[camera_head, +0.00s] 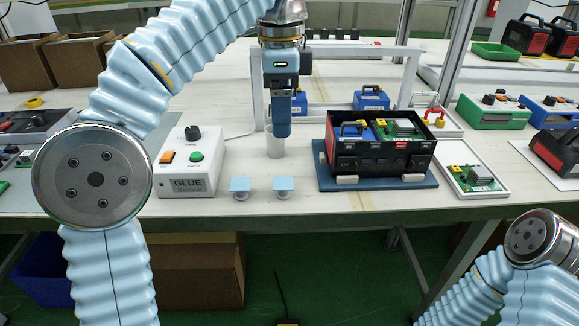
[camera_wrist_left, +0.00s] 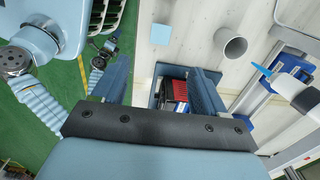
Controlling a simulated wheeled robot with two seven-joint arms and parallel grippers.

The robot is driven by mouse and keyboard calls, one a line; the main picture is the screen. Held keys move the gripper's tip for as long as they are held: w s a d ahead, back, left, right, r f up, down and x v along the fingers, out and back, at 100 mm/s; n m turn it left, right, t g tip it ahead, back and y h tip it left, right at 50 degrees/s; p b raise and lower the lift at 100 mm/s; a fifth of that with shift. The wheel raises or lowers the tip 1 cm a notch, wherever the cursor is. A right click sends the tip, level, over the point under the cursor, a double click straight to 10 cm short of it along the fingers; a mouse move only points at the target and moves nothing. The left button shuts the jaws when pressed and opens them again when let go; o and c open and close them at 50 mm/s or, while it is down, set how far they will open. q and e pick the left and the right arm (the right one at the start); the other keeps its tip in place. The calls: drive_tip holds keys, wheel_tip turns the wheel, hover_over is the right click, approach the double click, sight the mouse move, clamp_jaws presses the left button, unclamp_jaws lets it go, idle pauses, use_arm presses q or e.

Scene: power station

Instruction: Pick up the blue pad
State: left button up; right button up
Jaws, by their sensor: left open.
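Two light blue square pads, the left pad (camera_head: 240,185) and the right pad (camera_head: 284,184), sit on small white stands near the table's front edge.
A white cup (camera_head: 275,147) shows just below my left gripper. A white glue box (camera_head: 188,168) stands left of the pads. An open black power station (camera_head: 380,160) sits on a blue base (camera_head: 425,183) to the right. A white frame (camera_head: 257,85) stands behind.

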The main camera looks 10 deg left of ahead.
use_arm(q)
drive_tip(key=b, duration=0.2)
hover_over(281, 182)
wheel_tip(281, 182, down, 8)
drive_tip(key=shift+d+f, duration=0.1)
drive_tip(key=shift+d, duration=0.05)
wheel_tip(281, 182, down, 4)
drive_tip(key=shift+f, duration=0.15)
drive_tip(key=shift+f+b, duration=0.3)
drive_tip(key=shift+f, duration=0.2)
drive_tip(key=shift+s+f, duration=0.1)
drive_tip(key=shift+f, duration=0.15)
drive_tip(key=c, duration=1.1)
